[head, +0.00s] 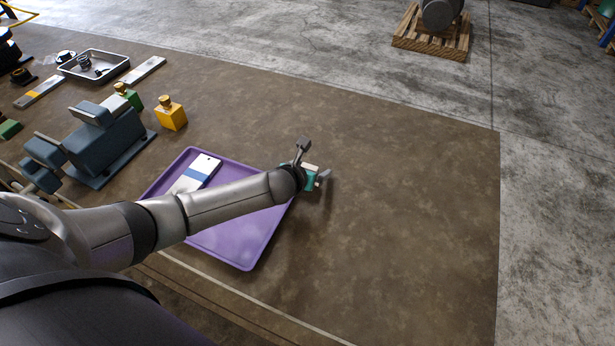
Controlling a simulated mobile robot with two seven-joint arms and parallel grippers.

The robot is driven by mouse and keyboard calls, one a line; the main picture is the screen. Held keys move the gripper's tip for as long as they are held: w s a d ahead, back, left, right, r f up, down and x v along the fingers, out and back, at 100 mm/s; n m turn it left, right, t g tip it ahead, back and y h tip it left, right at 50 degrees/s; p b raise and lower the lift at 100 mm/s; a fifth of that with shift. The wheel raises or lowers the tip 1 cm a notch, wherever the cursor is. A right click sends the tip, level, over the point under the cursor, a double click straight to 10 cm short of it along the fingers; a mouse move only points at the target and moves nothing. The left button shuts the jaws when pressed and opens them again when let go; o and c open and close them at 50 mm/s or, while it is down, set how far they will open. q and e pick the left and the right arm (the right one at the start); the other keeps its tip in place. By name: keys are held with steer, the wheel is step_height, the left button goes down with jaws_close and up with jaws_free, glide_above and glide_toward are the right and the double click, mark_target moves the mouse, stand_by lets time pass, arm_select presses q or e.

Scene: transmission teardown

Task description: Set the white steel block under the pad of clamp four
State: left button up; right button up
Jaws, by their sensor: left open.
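My left gripper (312,172) is at the end of the arm that reaches over the purple tray (235,245), beyond the tray's right edge. It is open. A small teal and white piece (311,181) shows at the gripper; I cannot tell whether it is part of the gripper or a separate thing. A white bar with a blue band (196,175) lies in the tray, partly hidden by my arm. I cannot tell whether it is the white steel block. No clamp or pad can be made out as clamp four. My right gripper is not in view.
A blue-grey vise-like fixture (105,145) stands left of the tray, with a yellow bottle (171,114) and a green one (128,97) nearby. A metal tray of parts (95,67) and pale bars lie farther back. The brown mat (400,200) is clear to the right.

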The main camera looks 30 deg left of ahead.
arm_select(q)
jaws_close()
stand_by(0.8)
steer(key=shift+w+r, duration=0.1)
stand_by(0.4)
